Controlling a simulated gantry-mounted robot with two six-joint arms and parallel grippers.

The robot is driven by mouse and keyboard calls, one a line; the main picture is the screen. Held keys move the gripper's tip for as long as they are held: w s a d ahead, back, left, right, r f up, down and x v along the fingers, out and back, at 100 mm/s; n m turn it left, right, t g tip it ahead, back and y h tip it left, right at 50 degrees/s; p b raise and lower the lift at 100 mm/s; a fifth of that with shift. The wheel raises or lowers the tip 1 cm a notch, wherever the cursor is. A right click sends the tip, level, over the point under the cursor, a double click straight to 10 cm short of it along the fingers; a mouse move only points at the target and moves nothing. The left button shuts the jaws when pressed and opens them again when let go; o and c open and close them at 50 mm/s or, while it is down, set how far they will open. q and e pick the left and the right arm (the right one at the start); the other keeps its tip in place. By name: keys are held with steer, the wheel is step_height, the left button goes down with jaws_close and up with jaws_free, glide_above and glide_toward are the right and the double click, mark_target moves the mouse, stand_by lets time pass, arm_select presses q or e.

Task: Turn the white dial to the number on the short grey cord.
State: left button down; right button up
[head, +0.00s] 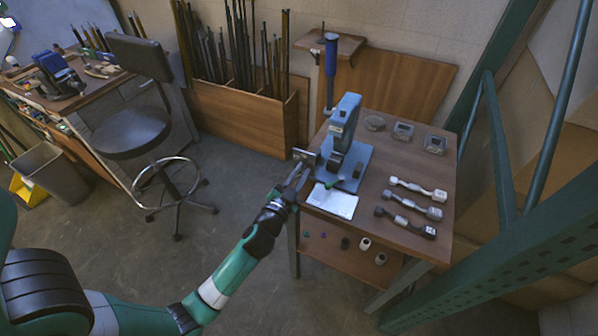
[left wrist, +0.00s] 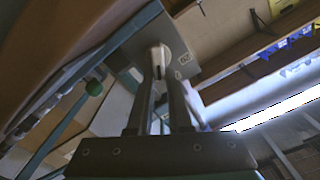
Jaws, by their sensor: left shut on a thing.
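My left gripper (head: 301,167) is at the near left side of the blue machine, beside its grey plate (head: 311,156). In the left wrist view, its two fingers (left wrist: 161,75) are shut on the white dial (left wrist: 160,55), which sits in front of the grey plate (left wrist: 205,60). A small marking shows on the plate beside the dial, too small to read. A grey cord (head: 412,205) lies on the table between a white cord (head: 418,188) and a dark cord (head: 405,222). Any number on the grey cord is too small to read. My right gripper is not in view.
The blue machine (head: 346,118) stands on the wooden table (head: 385,160). A white sheet (head: 333,201) lies in front of it. Several small grey devices (head: 403,131) sit at the back right. A stool (head: 131,132) stands to the left. A green post borders the right.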

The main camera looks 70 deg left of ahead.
arm_select(q)
steer(key=shift+w+d+f+m, duration=0.1)
steer(key=shift+f+m, duration=0.2)
steer(key=shift+m, duration=0.65)
steer(key=shift+d+f+m, duration=0.1)
steer(key=shift+f+m, duration=0.2)
steer(key=shift+m, duration=0.65)
